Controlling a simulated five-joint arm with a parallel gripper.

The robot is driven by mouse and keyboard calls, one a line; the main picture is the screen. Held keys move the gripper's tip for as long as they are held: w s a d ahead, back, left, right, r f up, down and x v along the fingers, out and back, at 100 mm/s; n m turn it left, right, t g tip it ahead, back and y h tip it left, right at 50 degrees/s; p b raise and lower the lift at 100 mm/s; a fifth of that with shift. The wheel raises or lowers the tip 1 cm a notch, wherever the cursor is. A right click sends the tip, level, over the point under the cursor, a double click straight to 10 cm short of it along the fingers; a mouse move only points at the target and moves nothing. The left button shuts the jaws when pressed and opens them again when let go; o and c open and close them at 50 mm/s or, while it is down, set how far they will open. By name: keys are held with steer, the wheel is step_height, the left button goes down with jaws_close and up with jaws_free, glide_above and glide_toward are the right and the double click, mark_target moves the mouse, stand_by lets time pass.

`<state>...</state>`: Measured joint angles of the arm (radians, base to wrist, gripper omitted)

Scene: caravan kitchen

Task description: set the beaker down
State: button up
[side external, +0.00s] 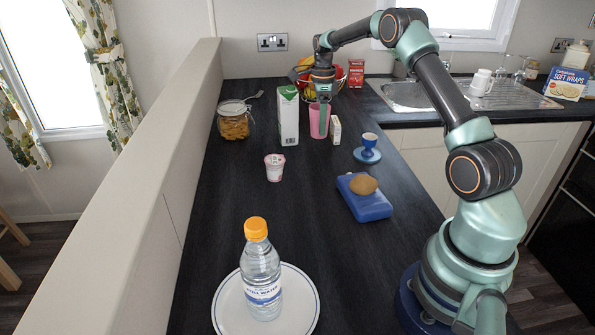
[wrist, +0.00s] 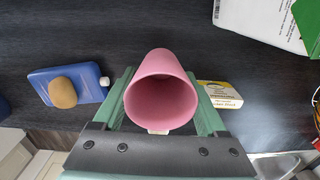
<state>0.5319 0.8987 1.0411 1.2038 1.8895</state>
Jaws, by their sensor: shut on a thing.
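The pink beaker (side external: 319,121) is upright near the far end of the dark worktop, beside a white and green carton. In the wrist view I look into the open mouth of the beaker (wrist: 160,95), which seems empty. My gripper (side external: 323,112) comes down over it from above and is shut on it, one finger on each side. The fingers also show beside it in the wrist view (wrist: 160,112). I cannot tell whether the beaker's base touches the worktop.
The carton (side external: 289,116) stands close left of the beaker, a small box (side external: 335,131) close right. A blue egg cup (side external: 368,150), yoghurt pot (side external: 274,167), jar (side external: 233,122) and blue case (side external: 364,203) with a brown object stand around. The worktop's middle is partly clear.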

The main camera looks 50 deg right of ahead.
step_height(320, 180, down, 8)
steer(key=shift+f, duration=0.15)
stand_by(0.3)
steer(key=o, duration=1.3)
steer(key=shift+f, duration=0.1)
steer(key=shift+c, duration=0.2)
